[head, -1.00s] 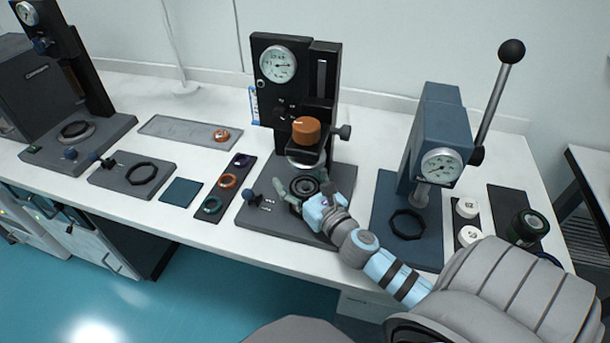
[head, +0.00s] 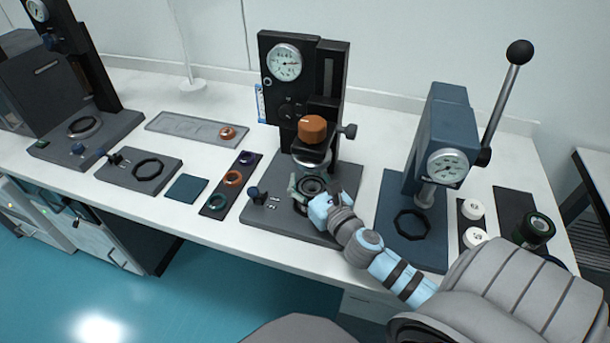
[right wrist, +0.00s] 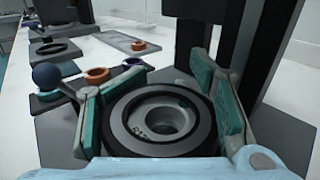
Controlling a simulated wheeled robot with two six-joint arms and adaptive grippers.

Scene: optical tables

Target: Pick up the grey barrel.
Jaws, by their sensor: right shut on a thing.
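The grey barrel (right wrist: 157,122) is a short round ring-shaped part with a dark rim, a grey face and a central hole. It sits at the base of the middle black gauge stand, and it shows small in the head view (head: 313,186). My right gripper (head: 310,189) is shut on it, with green-padded fingers on its left and right sides in the right wrist view (right wrist: 160,100). The fingers and wrist hide part of its sides. I cannot tell whether its underside touches the base. My left gripper is in neither view.
The middle stand (head: 303,90) with an orange knob (head: 312,128) rises just behind the barrel. A blue lever press (head: 436,140) stands to the right. A dark strip with coloured rings (head: 216,204) lies to the left. White table shows between the fixtures.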

